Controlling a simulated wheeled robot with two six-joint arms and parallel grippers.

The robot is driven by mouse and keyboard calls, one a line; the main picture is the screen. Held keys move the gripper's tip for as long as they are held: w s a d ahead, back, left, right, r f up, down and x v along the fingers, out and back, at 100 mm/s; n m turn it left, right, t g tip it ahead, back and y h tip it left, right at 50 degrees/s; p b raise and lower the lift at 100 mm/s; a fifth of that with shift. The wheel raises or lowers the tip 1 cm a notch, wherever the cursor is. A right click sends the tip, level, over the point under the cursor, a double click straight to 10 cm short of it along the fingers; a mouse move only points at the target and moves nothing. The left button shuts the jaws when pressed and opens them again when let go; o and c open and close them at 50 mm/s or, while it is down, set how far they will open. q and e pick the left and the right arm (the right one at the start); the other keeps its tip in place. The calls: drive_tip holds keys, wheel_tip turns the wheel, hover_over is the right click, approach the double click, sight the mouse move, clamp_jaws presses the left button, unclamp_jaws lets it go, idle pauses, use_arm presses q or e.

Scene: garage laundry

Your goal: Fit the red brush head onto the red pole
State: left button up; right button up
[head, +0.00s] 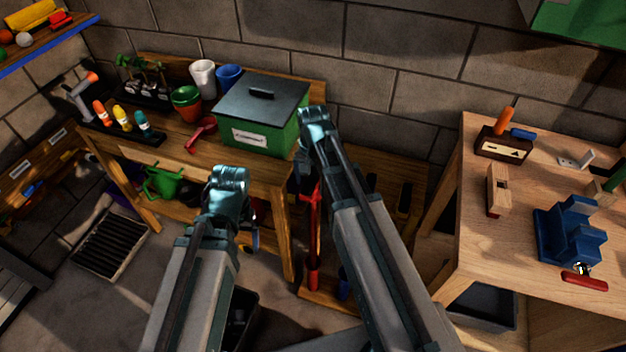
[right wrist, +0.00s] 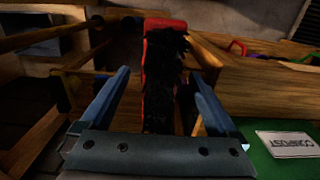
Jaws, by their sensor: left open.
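A red brush head with black bristles (right wrist: 163,70) shows in the right wrist view, lengthwise between the fingers of my right gripper (right wrist: 160,98). The fingers are apart, with a gap on each side of it; I see no contact. In the head view my right gripper (head: 312,138) is beside the green box's right side. A red upright piece (head: 313,215) shows below it, between the bench and my right forearm. I cannot tell whether it is the pole, the brush head or both. My left gripper (head: 231,185) is open and empty in front of the bench.
The green compost box (head: 255,138) stands on the left bench with pots and a red scoop (head: 200,134). The right workbench (head: 485,245) holds a blue fixture (head: 568,235) and a red-handled tool (head: 584,281). A dark bin (head: 238,315) is low, beside my left arm.

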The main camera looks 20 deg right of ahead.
drive_tip(key=shift+r, duration=0.15)
wheel_tip(320, 180, up, 14)
drive_tip(key=p, duration=1.4)
drive_tip(key=shift+f, duration=0.2)
drive_tip(key=shift+f, duration=0.15)
wheel_tip(320, 180, down, 13)
drive_tip(key=b, duration=1.3)
drive_tip(key=shift+f+b, duration=0.15)
drive_tip(key=shift+b, duration=0.2)
